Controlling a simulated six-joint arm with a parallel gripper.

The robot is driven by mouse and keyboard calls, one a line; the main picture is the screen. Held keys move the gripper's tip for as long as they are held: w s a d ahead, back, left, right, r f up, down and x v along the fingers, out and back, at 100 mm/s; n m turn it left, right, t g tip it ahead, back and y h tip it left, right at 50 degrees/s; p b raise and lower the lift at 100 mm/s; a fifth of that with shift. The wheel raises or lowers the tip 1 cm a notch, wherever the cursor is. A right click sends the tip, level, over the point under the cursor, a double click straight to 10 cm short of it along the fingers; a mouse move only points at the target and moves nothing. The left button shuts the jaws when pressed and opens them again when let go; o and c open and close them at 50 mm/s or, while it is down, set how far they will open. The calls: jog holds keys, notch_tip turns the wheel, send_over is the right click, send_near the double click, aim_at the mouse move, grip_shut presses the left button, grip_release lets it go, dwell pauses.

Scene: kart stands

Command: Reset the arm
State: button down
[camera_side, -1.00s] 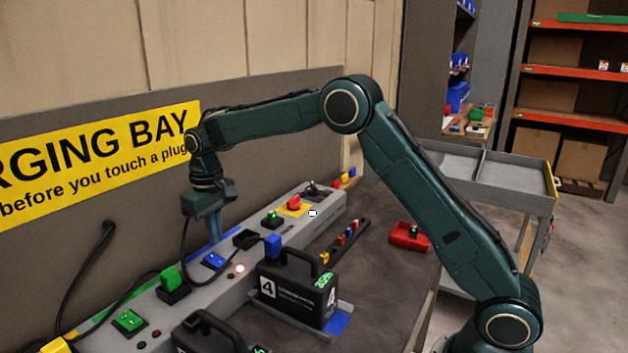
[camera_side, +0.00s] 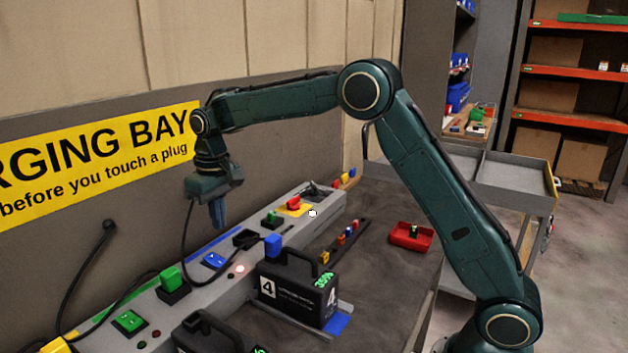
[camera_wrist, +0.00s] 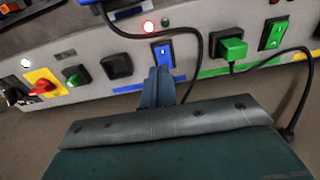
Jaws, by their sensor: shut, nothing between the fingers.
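My gripper (camera_side: 217,213) hangs fingers down above the back of the grey charging rail (camera_side: 225,268), near the wall. Its fingers are together with nothing between them. The fingers look apart from the rail.
A black case marked 4 (camera_side: 290,290) stands in front of the rail. A blue plug (camera_side: 273,245) shows at its top.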

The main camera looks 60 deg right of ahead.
jog(key=s+d+r+t, duration=0.1)
jog(key=s+r, duration=0.5)
jog(key=s, duration=0.3)
jog(key=s+d+r+t, duration=0.1)
jog(key=s+r+t, duration=0.1)
jog(key=s+r, duration=0.55)
jog(key=s+f+t, duration=0.1)
jog(key=s+f, duration=0.2)
jog(key=s, duration=0.7)
jog(key=s+d+f+t, duration=0.1)
jog(key=s+f, duration=0.2)
jog(key=s, duration=0.6)
jog(key=shift+s, duration=0.35)
